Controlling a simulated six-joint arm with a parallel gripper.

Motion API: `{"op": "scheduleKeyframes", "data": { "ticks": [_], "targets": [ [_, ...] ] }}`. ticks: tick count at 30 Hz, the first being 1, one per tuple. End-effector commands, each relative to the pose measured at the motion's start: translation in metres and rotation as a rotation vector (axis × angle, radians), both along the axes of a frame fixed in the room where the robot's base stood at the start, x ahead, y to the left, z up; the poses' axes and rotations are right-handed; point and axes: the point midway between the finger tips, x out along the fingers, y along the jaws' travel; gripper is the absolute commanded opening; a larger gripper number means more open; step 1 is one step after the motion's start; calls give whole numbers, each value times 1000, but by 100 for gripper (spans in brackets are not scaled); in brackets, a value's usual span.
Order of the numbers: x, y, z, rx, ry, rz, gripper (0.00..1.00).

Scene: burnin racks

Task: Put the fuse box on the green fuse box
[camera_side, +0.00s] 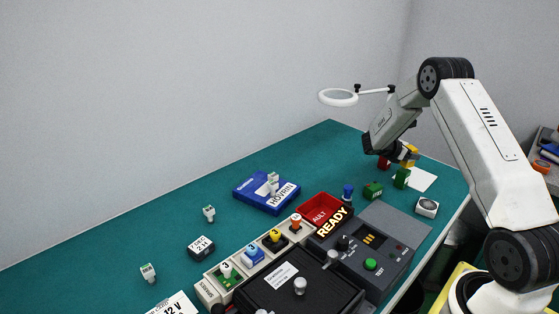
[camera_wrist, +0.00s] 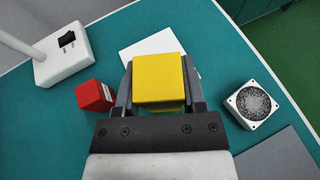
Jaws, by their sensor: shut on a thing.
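My gripper (camera_wrist: 160,85) is shut on a yellow fuse box (camera_wrist: 158,78), its fingers on the left and right sides. The yellow box also shows in the side view (camera_side: 409,152), partly behind my gripper. A green fuse box (camera_side: 402,177) stands on the table below it in the side view. A strip of green shows under the yellow box in the wrist view. I cannot tell whether the two touch. A second green box (camera_side: 373,190) stands to the left in the side view. A red box (camera_wrist: 94,95) is left of my gripper in the wrist view.
A white sheet (camera_wrist: 152,48) lies beyond the gripper. A white round-faced unit (camera_wrist: 252,104) is to the right, and a lamp base (camera_wrist: 62,54) to the left. A grey test panel (camera_side: 385,240) and a red tray (camera_side: 318,208) are nearer in the side view.

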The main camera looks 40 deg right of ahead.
Motion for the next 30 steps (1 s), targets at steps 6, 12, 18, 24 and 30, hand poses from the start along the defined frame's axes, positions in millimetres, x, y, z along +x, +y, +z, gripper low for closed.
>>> {"op": "scheduleKeyframes", "data": {
  "ticks": [6,12,18,24,30],
  "targets": [
    [0,0,-16,-2,-1,1,0],
    [0,0,-17,-2,-2,1,0],
    [0,0,-20,-2,-1,1,0],
    [0,0,-19,-1,-2,1,88],
    [0,0,-19,-1,-2,1,88]
  ]
}}
